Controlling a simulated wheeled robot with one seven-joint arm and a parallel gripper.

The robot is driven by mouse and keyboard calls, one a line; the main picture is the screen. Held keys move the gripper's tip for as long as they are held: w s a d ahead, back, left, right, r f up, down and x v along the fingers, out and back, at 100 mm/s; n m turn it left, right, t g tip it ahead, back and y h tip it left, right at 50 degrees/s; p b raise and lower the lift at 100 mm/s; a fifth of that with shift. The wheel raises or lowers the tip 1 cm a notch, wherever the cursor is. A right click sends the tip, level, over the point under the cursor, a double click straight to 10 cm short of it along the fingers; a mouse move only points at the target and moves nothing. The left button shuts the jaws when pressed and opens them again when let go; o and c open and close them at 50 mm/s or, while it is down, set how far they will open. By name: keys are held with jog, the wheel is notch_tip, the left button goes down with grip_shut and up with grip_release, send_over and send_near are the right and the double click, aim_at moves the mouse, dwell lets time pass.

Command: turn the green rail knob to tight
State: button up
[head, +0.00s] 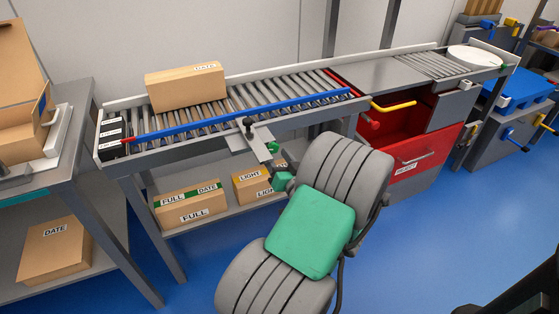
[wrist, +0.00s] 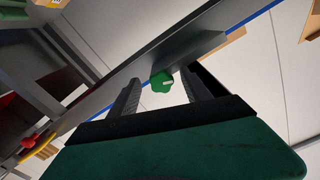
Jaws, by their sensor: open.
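The green rail knob (head: 272,147) sits at the front edge of the roller conveyor, by a grey bracket (head: 257,140). In the wrist view the green knob (wrist: 160,82) shows between my fingertips, with a small pale mark on it. My gripper (wrist: 161,79) is open, one finger on each side of the knob. Whether the fingers touch it, or how deep it lies between them, I cannot tell. In the head view my arm hides most of the gripper (head: 275,165), just below the knob. The blue guide rail (head: 240,117) runs above the rollers.
A carton (head: 185,88) lies on the rollers behind the rail. Cartons (head: 190,205) stand on the shelf below. A black knob (head: 249,124) stands on the bracket. A red bin (head: 405,150) and a yellow handle (head: 393,106) are to the right. Blue floor is clear at right.

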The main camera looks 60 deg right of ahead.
jog(key=b+v, duration=0.3)
jog(key=v, duration=0.3)
jog(key=shift+s, duration=0.15)
jog(key=shift+a+b, duration=0.1)
jog(key=shift+b, duration=0.25)
jog(key=w+d+n+b, duration=0.1)
jog(key=w+n+b, duration=0.1)
jog(key=w+d+n+b, duration=0.1)
jog(key=n+b, duration=0.1)
jog(key=w+d+n+b, duration=0.1)
jog(key=w+n+b, duration=0.1)
jog(key=n+b, duration=0.1)
jog(key=shift+w+d+r, duration=0.15)
jog(key=shift+w+d, duration=0.25)
grip_shut()
dwell(0.5)
